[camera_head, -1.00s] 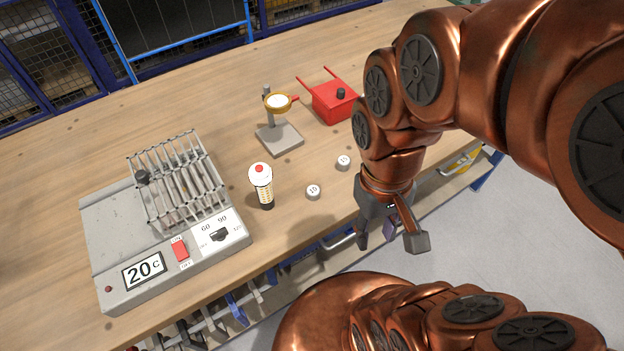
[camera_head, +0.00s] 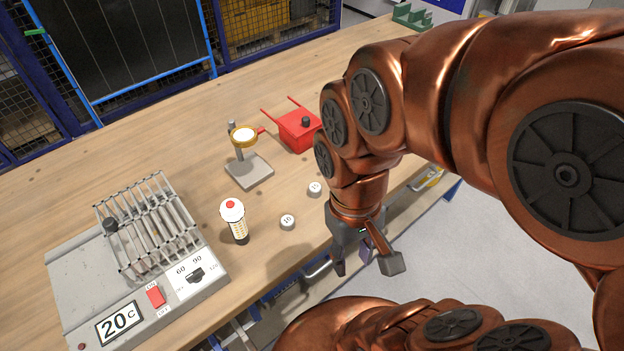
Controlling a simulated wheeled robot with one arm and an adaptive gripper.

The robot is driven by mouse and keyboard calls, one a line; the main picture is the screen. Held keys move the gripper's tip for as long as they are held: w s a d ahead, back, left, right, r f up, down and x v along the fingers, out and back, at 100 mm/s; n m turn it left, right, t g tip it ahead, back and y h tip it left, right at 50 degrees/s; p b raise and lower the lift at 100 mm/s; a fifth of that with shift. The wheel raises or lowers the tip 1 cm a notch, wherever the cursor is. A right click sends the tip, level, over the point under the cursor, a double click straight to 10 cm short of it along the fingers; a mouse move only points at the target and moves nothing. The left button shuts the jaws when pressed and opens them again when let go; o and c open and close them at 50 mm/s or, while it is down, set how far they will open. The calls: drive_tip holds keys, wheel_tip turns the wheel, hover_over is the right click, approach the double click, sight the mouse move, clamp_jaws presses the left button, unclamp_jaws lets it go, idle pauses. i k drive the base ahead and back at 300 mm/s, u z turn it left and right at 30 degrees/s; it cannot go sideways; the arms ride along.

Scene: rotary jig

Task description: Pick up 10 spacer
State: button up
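The 10 spacer (camera_head: 288,222) is a small white disc with a number on top. It lies on the wooden table near the front edge. A second similar white spacer (camera_head: 315,188) lies behind it to the right; its number is too small to read surely. My gripper (camera_head: 368,268) hangs to the right of both spacers, past the table's front edge. Its fingers are spread apart with nothing between them.
A white dispenser with a red top (camera_head: 234,219) stands left of the 10 spacer. A grey heater unit (camera_head: 75,290) with a rod rack is at the left. A stand with a yellow ring (camera_head: 250,172) and a red box (camera_head: 299,130) are behind. A green holder (camera_head: 412,17) is at the far back.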

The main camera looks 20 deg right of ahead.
sight(287, 221)
drive_tip(key=z, duration=0.6)
drive_tip(key=k, duration=0.9)
drive_tip(key=u, duration=1.25)
